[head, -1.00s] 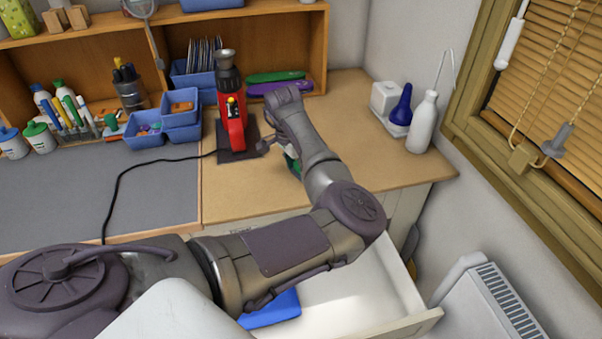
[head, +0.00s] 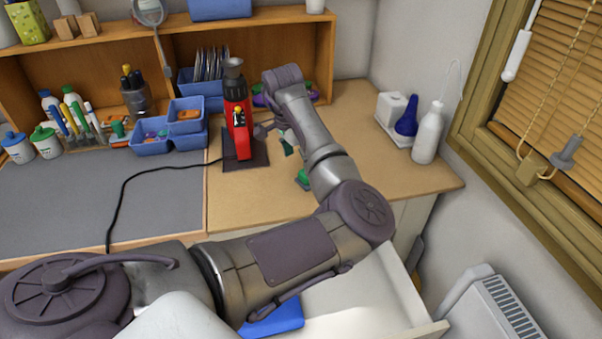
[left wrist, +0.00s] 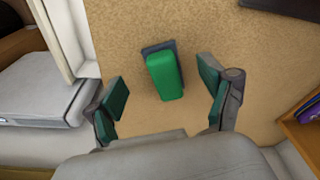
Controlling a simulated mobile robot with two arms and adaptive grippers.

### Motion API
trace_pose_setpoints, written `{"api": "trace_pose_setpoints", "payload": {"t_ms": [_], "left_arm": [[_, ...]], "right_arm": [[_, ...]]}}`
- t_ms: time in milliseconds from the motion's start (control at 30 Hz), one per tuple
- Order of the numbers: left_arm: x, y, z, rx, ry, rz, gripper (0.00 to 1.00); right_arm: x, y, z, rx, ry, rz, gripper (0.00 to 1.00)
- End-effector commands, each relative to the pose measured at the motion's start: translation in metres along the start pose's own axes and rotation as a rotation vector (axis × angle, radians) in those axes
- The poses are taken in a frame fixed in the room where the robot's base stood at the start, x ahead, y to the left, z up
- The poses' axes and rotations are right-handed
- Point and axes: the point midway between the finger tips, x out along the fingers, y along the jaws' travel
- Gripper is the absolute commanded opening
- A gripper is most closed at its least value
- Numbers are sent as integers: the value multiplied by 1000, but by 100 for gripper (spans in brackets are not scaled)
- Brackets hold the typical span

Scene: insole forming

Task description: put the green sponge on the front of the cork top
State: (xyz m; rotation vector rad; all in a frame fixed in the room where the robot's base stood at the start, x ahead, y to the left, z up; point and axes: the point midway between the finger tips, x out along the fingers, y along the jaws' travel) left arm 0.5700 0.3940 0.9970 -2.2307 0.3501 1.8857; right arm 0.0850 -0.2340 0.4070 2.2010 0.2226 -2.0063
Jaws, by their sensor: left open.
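The green sponge (head: 302,179) lies on the cork top (head: 240,200), near the right part of its front edge, partly hidden by my left arm. In the left wrist view the sponge (left wrist: 165,76) is a green block with a dark grey layer showing at one end. My left gripper (head: 275,140) is open and empty, above and behind the sponge in the head view. In the left wrist view its green-padded fingers (left wrist: 163,88) stand wide apart on either side of the sponge, not touching it. My right gripper is not in view.
A red machine (head: 237,120) on a dark plate stands close left of my gripper. A white bottle (head: 427,135) and a blue bulb (head: 407,117) stand at right. Blue bins (head: 150,147) are at the back left. An open white drawer (head: 370,290) juts out below the top.

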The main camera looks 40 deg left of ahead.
Motion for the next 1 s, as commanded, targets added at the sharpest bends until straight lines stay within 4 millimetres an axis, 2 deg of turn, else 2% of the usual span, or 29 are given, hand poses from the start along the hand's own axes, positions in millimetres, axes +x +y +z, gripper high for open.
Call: {"api": "trace_pose_setpoints", "payload": {"t_ms": [100,300,1000], "left_arm": [[-23,0,0,-1,1,-2,81],[-46,-1,0,-1,0,-1,81],[-50,0,0,-1,-1,0,81]], "right_arm": [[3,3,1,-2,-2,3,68],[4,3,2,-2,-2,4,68],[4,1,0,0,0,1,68]]}}
